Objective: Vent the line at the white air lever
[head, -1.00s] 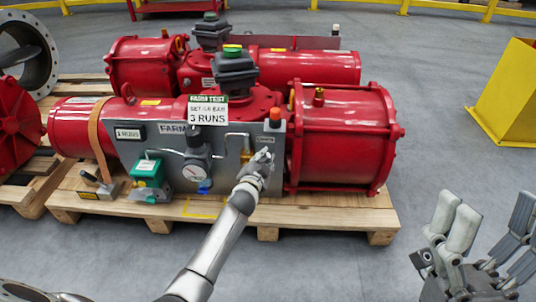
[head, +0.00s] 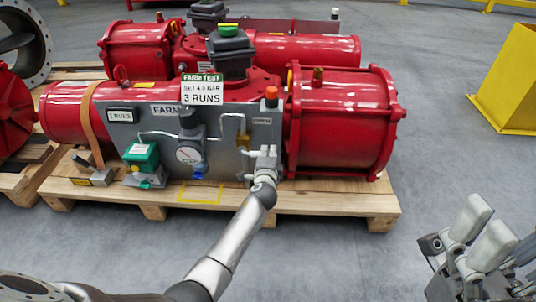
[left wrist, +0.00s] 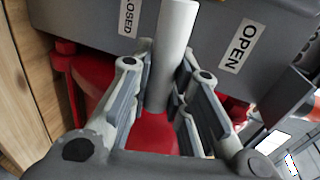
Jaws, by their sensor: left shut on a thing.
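The white air lever (left wrist: 174,40) shows in the left wrist view as a pale round bar. It stands between the two fingers of my left gripper (left wrist: 163,105), which is shut on it. CLOSED and OPEN labels are on the grey face beside it, CLOSED to its left and OPEN to its right. In the head view my left gripper (head: 267,158) is at the lower right of the grey control panel (head: 225,165) and hides the lever. My right gripper (head: 485,245) is at the lower right, partly cut off, with its fingers apart and empty.
The red actuator (head: 340,125) lies on a wooden pallet (head: 330,203), with another behind it. The panel carries a gauge (head: 189,155), a green box (head: 142,156) and an orange-topped part (head: 271,95). A yellow stand (head: 505,95) is at right. Grey floor in front is clear.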

